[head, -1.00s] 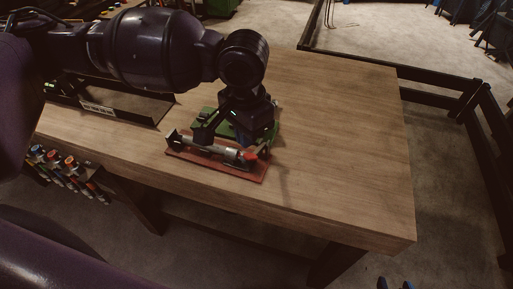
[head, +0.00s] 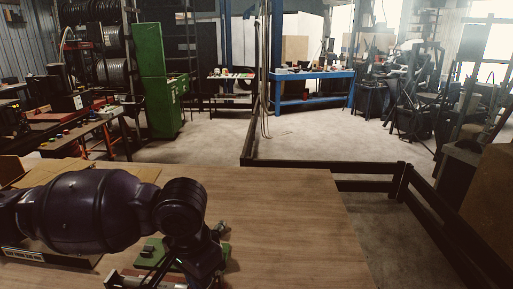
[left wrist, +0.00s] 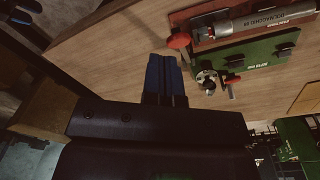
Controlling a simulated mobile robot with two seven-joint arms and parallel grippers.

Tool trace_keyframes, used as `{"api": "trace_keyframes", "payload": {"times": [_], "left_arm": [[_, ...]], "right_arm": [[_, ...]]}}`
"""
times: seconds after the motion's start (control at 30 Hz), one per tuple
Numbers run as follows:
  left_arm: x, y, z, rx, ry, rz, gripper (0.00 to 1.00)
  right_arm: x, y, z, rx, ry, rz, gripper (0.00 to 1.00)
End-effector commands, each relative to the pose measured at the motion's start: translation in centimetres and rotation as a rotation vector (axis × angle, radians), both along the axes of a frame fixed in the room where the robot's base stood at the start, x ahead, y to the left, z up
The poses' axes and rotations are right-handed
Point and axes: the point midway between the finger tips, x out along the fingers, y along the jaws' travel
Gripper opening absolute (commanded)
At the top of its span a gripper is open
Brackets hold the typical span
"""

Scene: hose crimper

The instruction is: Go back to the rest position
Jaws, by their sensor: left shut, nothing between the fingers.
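My left gripper (left wrist: 164,72) is shut and empty, its blue-tipped fingers together in the left wrist view, apart from the fixtures. In the head view my left arm comes in from the left and its wrist hangs over the table (head: 290,215); the fingers are hard to make out there. A red fixture (left wrist: 186,20) holds a grey metal cylinder (left wrist: 250,27) with lettering, and a red round knob (left wrist: 179,40) is at its end. A green fixture (left wrist: 250,55) lies alongside. The red fixture (head: 125,281) is cut off at the head view's lower edge.
The table's right part is bare. A dark low rail (head: 370,186) runs beyond the table. A green cabinet (head: 158,95) and a blue workbench (head: 312,88) stand farther back. A cardboard box (head: 12,169) is at the left edge.

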Motion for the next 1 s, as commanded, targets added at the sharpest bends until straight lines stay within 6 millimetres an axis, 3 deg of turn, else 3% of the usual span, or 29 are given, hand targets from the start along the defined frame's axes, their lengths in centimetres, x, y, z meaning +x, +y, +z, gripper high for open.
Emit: {"api": "trace_keyframes", "payload": {"times": [0.3,0.57,0.77,1.0], "left_arm": [[-3.0,-3.9,-4.1,-0.203,-0.060,-0.123,0.00],[-4.5,-5.4,-5.8,-0.348,-0.146,-0.116,0.00],[-5.1,-4.8,-7.1,-0.419,-0.222,-0.046,0.00],[-5.8,-2.0,-9.0,-0.432,-0.305,0.099,0.00]], "right_arm": [[0.0,0.0,-0.1,0.000,0.001,0.000,0.55],[0.0,0.0,-0.1,-0.001,0.002,0.000,0.55],[0.0,0.0,-0.1,-0.001,0.002,0.000,0.55],[0.0,0.0,-0.1,-0.001,0.001,0.000,0.55]]}}
